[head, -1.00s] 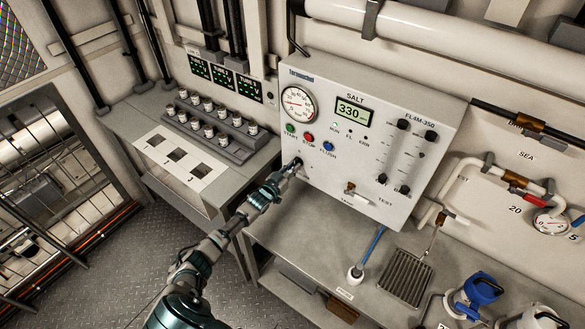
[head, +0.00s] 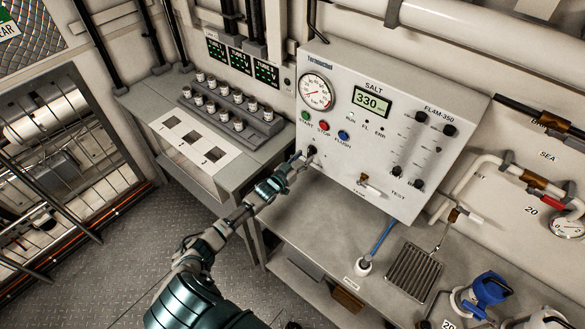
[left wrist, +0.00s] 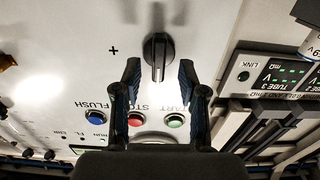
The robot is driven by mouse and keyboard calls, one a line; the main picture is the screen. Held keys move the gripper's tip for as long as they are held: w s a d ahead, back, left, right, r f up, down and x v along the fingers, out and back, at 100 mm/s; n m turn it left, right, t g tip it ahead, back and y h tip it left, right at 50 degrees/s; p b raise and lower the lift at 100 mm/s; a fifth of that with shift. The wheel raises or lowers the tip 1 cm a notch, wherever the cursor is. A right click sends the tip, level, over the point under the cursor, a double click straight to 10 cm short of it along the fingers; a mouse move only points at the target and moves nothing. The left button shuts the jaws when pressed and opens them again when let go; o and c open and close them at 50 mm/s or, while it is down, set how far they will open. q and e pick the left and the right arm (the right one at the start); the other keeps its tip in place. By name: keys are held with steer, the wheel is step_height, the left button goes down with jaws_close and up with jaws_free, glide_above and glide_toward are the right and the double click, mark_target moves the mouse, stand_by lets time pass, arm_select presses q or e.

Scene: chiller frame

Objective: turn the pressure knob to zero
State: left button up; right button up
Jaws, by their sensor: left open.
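The pressure knob (head: 312,149) is a black knob low on the left of the white SALT panel (head: 372,140), below the coloured buttons. In the left wrist view the knob (left wrist: 158,52) shows with its bar nearly vertical in the picture. My left gripper (head: 300,160) is open, just in front of the panel at the knob. In the left wrist view the fingertips of my left gripper (left wrist: 160,68) stand either side of the knob's lower end, with gaps. They do not appear to grip it. My right gripper is not in view.
A round gauge (head: 316,91) sits above the green, red and blue buttons (head: 323,126). A small tap (head: 366,180) sticks out to the knob's right. A bench (head: 320,225) lies below the panel. A rack of small jars (head: 228,111) stands to the left.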

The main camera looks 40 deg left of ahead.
arm_select(q)
steer(key=s, duration=0.9)
steer(key=shift+s+a, duration=0.2)
steer(key=shift+a, duration=0.25)
